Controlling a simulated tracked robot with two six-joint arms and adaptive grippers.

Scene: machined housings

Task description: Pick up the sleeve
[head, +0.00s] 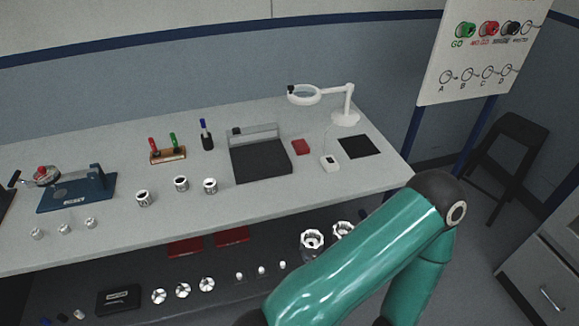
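Several small metal cylindrical parts stand on the grey bench. Three wider ones with dark open tops, which look like sleeves, stand near the middle: a left one (143,198), a middle one (181,183) and a right one (210,186). Three smaller pale cylinders (65,228) stand near the front left edge. I cannot tell for sure which part is the sleeve. Neither of my grippers is in view. A teal arm of mine crosses the lower right, in front of the bench's front edge and lower shelf.
A blue fixture (78,194) stands left, a marker rack (168,156) behind, a dark tray (262,162) in the middle, and a magnifier lamp (346,117) at back right. The lower shelf holds flanged parts (183,290) and housings (311,240). The front right bench top is clear.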

